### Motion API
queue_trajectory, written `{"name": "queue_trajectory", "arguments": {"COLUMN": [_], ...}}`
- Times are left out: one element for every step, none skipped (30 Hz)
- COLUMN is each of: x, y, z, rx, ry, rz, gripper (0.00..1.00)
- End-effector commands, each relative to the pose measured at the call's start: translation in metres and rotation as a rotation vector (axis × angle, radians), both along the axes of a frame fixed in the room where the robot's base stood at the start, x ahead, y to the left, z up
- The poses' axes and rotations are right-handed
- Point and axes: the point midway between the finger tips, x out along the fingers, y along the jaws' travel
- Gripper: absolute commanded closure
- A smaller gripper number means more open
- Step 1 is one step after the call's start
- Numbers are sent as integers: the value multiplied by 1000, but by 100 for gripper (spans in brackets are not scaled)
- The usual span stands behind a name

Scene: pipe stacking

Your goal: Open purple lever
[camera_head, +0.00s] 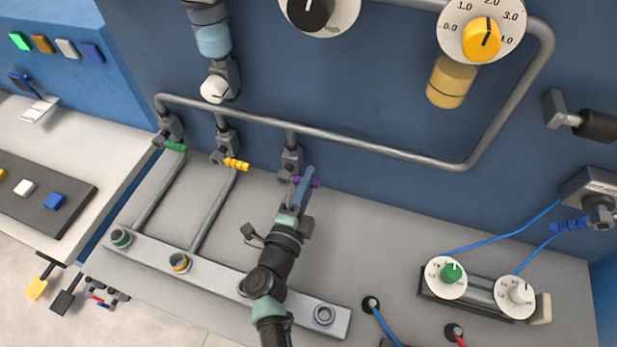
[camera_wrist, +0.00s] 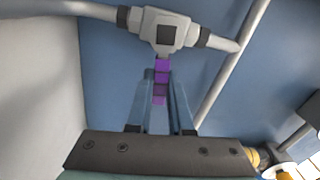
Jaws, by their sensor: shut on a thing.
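The purple lever (camera_head: 314,183) is on the third valve (camera_head: 291,160) along the grey pipe, right of the yellow one. In the wrist view the purple lever (camera_wrist: 161,82) points from the grey valve body (camera_wrist: 164,33) down between my two blue fingers. My gripper (camera_head: 303,178) is shut on the purple lever; it also shows in the wrist view (camera_wrist: 161,84). In the head view my fingers hide part of the lever.
The green lever (camera_head: 175,146) and yellow lever (camera_head: 236,164) are on the valves to the left. A grey pipe (camera_head: 380,145) runs along the blue wall. A light rail with round sockets (camera_head: 323,315) lies below my arm. Dials (camera_head: 446,277) stand on the counter at the right.

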Motion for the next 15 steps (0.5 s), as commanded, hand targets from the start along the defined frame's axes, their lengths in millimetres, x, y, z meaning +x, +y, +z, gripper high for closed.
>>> {"name": "queue_trajectory", "arguments": {"x": [0, 0, 0, 0, 0, 1, 1, 1, 1, 1, 1, 2, 2, 3, 3], "y": [1, 1, 2, 2, 2, 3, 4, 4, 5, 5, 6, 7, 8, 9, 10], "z": [7, 8, 10, 12, 14, 16, 17, 19, 20, 22, 23, 25, 26, 27, 28], "rx": [-36, -61, -93, -119, -146, -182, -208, -236, -273, -299, -327, -364, -390, -417, -454], "ry": [15, 23, 34, 42, 50, 61, 71, 79, 92, 100, 109, 120, 129, 138, 150], "rz": [3, 3, 2, 2, 2, 2, 2, 3, 2, 3, 2, 2, 3, 3, 3], "gripper": [100, 100, 100, 100, 100, 100, 100, 100, 100, 100, 100, 100, 100, 100, 100]}}
